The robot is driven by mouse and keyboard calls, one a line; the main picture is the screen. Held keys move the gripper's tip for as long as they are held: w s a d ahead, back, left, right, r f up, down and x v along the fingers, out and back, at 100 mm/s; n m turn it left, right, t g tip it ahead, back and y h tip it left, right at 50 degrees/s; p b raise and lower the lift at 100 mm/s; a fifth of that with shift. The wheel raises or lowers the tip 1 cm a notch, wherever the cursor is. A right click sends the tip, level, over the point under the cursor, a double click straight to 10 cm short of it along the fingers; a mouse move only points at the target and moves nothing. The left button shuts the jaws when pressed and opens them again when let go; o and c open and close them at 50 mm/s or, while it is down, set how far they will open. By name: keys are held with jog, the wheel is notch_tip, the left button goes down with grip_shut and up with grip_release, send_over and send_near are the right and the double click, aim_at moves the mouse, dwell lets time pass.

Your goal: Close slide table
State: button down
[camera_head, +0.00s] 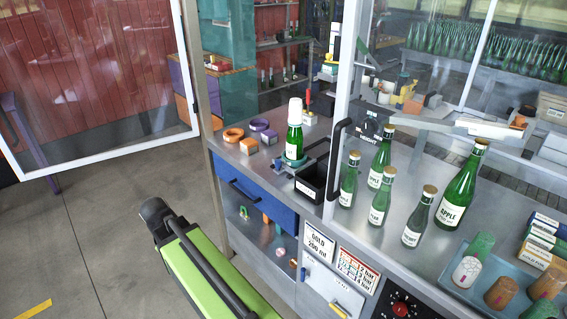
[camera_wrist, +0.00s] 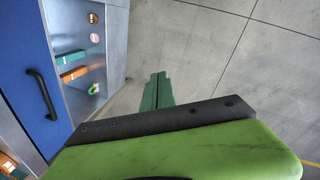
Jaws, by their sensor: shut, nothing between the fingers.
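A green bottle (camera_head: 294,138) with a white foil cap stands upright on a small teal base (camera_head: 290,163) on the steel counter, left of the glass door's post. I cannot tell for sure which part is the slide table; this base may be it. My gripper (camera_wrist: 157,78) is shut and empty in the wrist view, its dark green fingers above bare floor, right of the counter front and apart from it. My green arm (camera_head: 205,265) shows at the lower left in the head view; the fingertips cannot be made out there.
A blue drawer (camera_head: 257,193) with a black handle is in the counter front; it also shows in the wrist view (camera_wrist: 28,75). A black bin (camera_head: 312,183) and several bottles stand right of the base. An open glass door (camera_head: 95,80) is at left. Floor is free.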

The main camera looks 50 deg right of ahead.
jog(key=w+d+r+n+h+p, duration=0.1)
jog(key=d+r+n+h+p, duration=0.2)
jog(key=d, duration=0.6)
jog(key=w+d+r+n+h+p, duration=0.1)
jog(key=w+d+r+n, duration=0.15)
jog(key=d+r, duration=0.45)
jog(key=n+g+h+p, duration=0.1)
jog(key=n+h+p, duration=0.2)
jog(key=n, duration=0.5)
send_near(288, 171)
jog(key=shift+m, duration=0.25)
notch_tip(288, 171, down, 5)
jog(key=b, duration=0.7)
jog(key=shift+r, duration=0.25)
jog(key=d, duration=0.3)
jog(key=shift+s+d+r, duration=0.15)
jog(key=shift+d+r, duration=0.1)
jog(key=shift+d, duration=0.35)
